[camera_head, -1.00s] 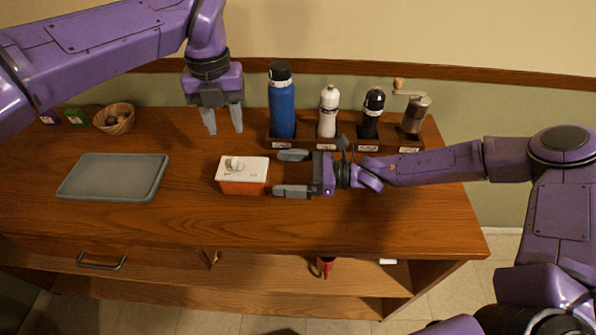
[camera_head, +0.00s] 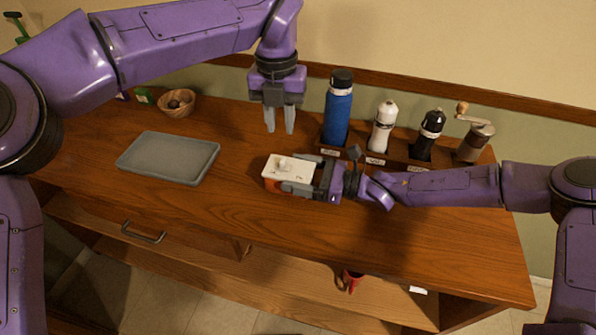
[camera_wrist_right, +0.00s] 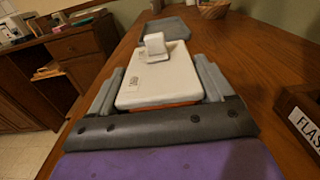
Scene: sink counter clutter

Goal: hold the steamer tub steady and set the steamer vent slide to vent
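The steamer tub (camera_head: 272,185) is an orange-red box with a white lid (camera_head: 300,172), standing on the wooden counter. The steamer vent slide (camera_head: 283,163) is a white knob on the lid; in the right wrist view the slide (camera_wrist_right: 155,43) sits toward the lid's far end. Small lid print is unreadable. My right gripper (camera_head: 300,174) has one finger along each long side of the tub; in the right wrist view the fingers lie very close to it, and firm contact is unclear. My left gripper (camera_head: 280,120) points down, open and empty, behind the tub.
A rack behind and right of the tub holds a blue bottle (camera_head: 338,115), a white mill (camera_head: 383,130), a dark mill (camera_head: 428,138) and a hand grinder (camera_head: 475,140). A grey tray (camera_head: 168,158) and a bowl (camera_head: 178,108) are left. The counter front is clear.

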